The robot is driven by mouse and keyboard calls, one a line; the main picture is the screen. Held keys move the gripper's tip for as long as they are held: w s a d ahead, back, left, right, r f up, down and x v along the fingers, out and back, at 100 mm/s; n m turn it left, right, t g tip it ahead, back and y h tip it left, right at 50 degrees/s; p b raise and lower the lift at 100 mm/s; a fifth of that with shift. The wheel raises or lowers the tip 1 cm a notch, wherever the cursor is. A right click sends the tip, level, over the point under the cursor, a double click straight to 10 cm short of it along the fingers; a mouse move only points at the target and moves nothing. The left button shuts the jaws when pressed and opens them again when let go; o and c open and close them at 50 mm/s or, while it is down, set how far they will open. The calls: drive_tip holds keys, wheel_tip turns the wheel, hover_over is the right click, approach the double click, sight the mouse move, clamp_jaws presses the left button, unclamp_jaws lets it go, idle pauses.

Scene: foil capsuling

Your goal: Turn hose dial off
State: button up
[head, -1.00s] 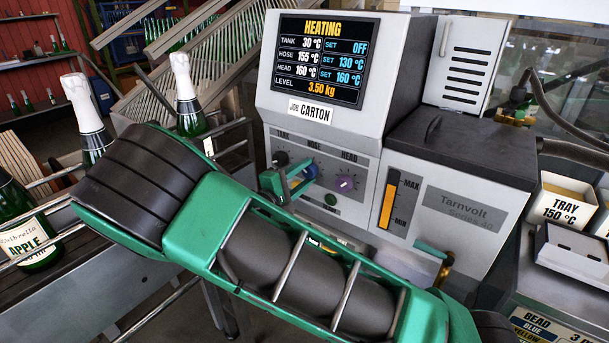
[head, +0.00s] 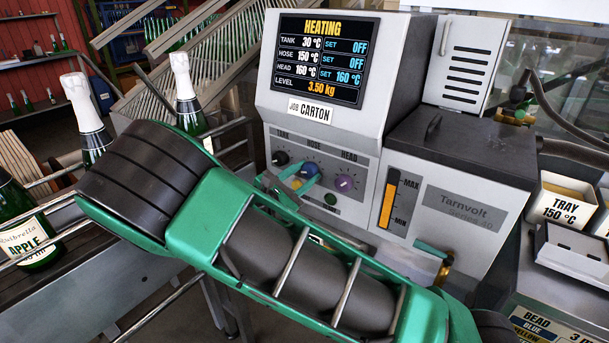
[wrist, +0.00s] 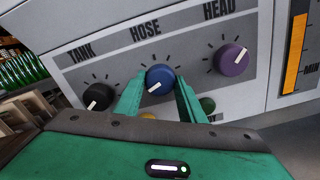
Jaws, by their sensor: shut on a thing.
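The blue hose dial (wrist: 161,76) sits in the middle of the panel in the wrist view. Its white pointer aims to the lower left, like the black tank dial's (wrist: 98,96). In the head view the hose dial (head: 311,169) is partly hidden by my gripper (head: 291,184). In the wrist view the two green fingers of my gripper (wrist: 160,88) are shut on the hose dial, one on each side. The heater's screen (head: 320,59) reads hose 150 °C, set OFF; tank set OFF; head set 160 °C.
The purple head dial (wrist: 231,60) is close on the right, its pointer toward the upper right. A green button (wrist: 207,104) and a yellow button (wrist: 148,116) lie below the dials. Bottles (head: 187,95) stand on the conveyor at left.

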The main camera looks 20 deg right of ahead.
drive_tip(key=shift+w+a+n, duration=0.1)
drive_tip(key=shift+a+n, duration=0.15)
drive_tip(key=shift+n, duration=0.75)
drive_tip(key=o, duration=1)
drive_tip(key=shift+o, duration=0.2)
drive_tip(key=shift+d, duration=0.1)
drive_tip(key=v, duration=1)
drive_tip(key=shift+s+a, duration=0.2)
drive_tip(key=shift+a, duration=0.15)
